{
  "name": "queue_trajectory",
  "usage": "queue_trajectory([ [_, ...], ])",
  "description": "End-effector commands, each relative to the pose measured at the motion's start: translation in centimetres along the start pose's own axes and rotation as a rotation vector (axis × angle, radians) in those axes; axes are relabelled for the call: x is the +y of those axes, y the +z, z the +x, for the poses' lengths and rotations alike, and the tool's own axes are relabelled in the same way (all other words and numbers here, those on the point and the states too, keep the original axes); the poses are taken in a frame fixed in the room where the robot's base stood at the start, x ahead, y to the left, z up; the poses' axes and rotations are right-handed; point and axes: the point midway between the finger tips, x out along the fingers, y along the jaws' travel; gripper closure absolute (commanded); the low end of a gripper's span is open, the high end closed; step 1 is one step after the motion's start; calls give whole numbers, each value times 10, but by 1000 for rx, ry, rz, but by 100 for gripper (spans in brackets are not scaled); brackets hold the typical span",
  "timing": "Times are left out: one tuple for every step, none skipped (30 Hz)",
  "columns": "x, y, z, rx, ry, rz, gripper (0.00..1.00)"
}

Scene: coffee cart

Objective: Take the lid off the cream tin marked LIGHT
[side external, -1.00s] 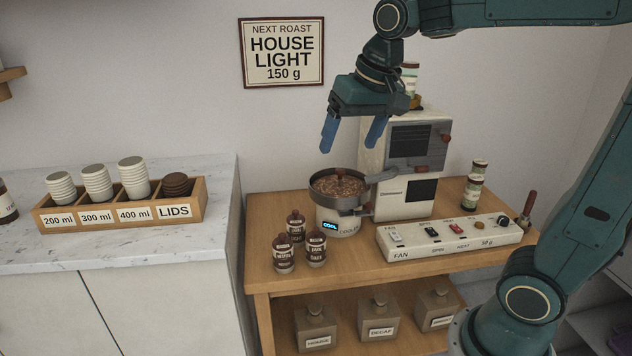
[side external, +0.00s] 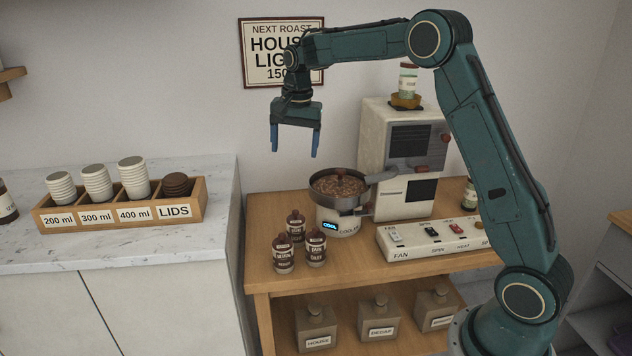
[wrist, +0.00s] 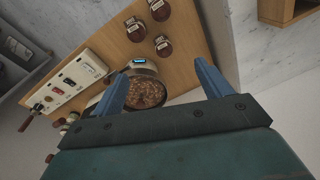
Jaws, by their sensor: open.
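Three small tins with brown knobbed lids stand together at the front left of the wooden cart. The front left tin (side external: 283,258) has a label I cannot read surely. The front right tin (side external: 316,250) appears marked DARK. The rear tin (side external: 296,228) has a label too small to read, so I cannot tell which is LIGHT. All three have their lids on; they also show at the top of the wrist view (wrist: 164,46). My gripper (side external: 295,152) is open and empty, pointing down, well above the tins. It also shows in the wrist view (wrist: 162,72).
A round cooling pan of brown beans (side external: 338,186) sits just right of the tins, before the cream roaster (side external: 385,150). A switch panel (side external: 430,240) lies to the right. Labelled canisters (side external: 318,325) stand on the lower shelf. Left is a marble counter (side external: 130,245) with a cup rack (side external: 110,212).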

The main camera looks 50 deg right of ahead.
Motion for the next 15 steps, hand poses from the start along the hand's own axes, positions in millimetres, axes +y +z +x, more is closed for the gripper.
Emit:
queue_trajectory([
  [-3,-8,13,-9,12,30,23],
  [-5,-13,20,-12,17,50,23],
  [-7,-19,28,-17,24,75,23],
  [-9,-24,35,-20,29,94,23],
  [-10,-28,42,-24,35,113,23],
  [-12,-34,52,-29,43,139,23],
  [-12,-38,59,-33,49,158,23],
  [-14,-42,66,-36,53,177,23],
  [-14,-47,75,-39,60,202,23],
  [-15,-50,82,-43,66,219,23],
  [-15,-54,89,-45,71,237,23],
  [-15,-58,97,-49,77,258,23],
  [-15,-61,103,-51,82,274,23],
  [-15,-63,108,-53,86,287,23],
  [-16,-66,114,-55,90,303,23],
])
